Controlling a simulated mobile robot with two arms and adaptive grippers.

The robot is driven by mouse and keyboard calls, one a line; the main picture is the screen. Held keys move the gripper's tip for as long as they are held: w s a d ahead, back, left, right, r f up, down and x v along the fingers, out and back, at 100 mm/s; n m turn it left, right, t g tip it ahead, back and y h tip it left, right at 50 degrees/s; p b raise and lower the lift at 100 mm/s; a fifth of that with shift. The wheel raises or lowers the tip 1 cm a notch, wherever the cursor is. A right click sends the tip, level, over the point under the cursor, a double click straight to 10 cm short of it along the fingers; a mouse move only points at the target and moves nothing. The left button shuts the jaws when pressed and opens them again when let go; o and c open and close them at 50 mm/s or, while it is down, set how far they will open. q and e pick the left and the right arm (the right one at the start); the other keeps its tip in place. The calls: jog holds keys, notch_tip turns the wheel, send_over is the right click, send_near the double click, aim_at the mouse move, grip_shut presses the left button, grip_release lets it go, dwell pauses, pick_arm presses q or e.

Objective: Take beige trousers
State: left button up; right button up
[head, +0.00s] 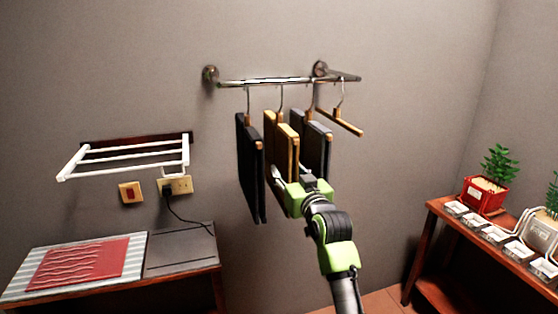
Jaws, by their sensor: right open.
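Folded trousers hang from a metal wall rail (270,83) on hangers. The beige trousers (277,140), yellowish tan in this light, hang in the middle. Black trousers (249,170) hang to their left and dark grey trousers (317,145) to their right. My right gripper (280,178) is open at the lower part of the beige trousers, and its fingers overlap their lower edge in the picture. I cannot tell whether it touches them. My left gripper is not in view.
An empty wooden hanger (340,122) hangs at the right of the rail. A white rack (125,155) is on the wall at left, above a table with a red board (80,264). A wooden table (436,240) with potted plants (486,190) stands at right.

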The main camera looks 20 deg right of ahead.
jog(key=w+p, duration=0.1)
jog(key=w, duration=0.3)
jog(key=shift+w, duration=0.1)
jog(key=shift+w+p, duration=0.3)
jog(key=shift+w, duration=0.1)
grip_shut()
jog(key=shift+r, duration=0.1)
